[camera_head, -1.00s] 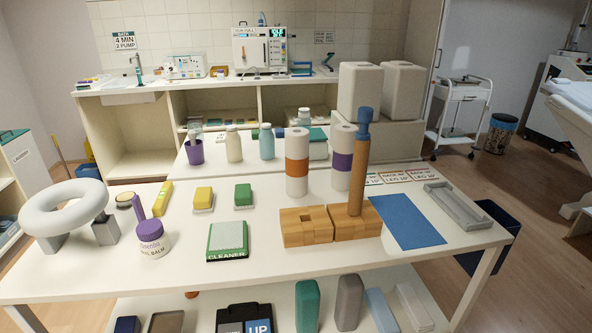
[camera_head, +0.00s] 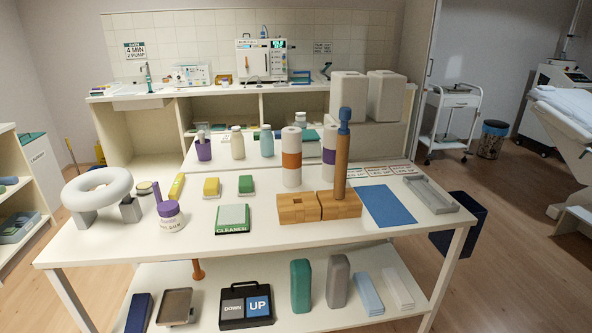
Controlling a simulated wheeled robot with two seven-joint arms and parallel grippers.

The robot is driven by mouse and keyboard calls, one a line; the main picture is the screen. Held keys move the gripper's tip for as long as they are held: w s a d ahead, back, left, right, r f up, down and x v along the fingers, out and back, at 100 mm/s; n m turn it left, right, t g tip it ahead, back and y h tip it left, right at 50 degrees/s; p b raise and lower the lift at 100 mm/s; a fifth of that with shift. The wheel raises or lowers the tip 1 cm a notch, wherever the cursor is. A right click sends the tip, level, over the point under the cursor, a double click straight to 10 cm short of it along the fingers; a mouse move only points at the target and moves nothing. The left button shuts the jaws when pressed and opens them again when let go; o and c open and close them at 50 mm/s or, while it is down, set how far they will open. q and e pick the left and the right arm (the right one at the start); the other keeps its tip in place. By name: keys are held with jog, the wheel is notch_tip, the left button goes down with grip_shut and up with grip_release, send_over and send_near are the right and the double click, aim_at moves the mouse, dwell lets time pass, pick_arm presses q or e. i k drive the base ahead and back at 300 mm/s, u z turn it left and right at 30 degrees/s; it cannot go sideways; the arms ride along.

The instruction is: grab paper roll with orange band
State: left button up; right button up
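The paper roll with the orange band (camera_head: 291,161) stands upright on the white table (camera_head: 130,240), behind the wooden blocks. A second paper roll with a purple band (camera_head: 328,158) stands just to its right, partly hidden by a brown post with a blue top. Neither of my grippers shows in the head view.
Two wooden blocks (camera_head: 298,208) stand in front of the orange-banded roll, one bearing the brown post (camera_head: 341,160). A blue mat (camera_head: 390,206) and a grey tray (camera_head: 431,194) lie to the right. A cleaner pad (camera_head: 232,219) and a purple-lidded jar (camera_head: 171,217) stand to the left.

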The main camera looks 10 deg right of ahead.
aim_at(291, 136)
jog(key=z, duration=0.5)
jog(key=i, duration=1)
jog(key=u, duration=0.65)
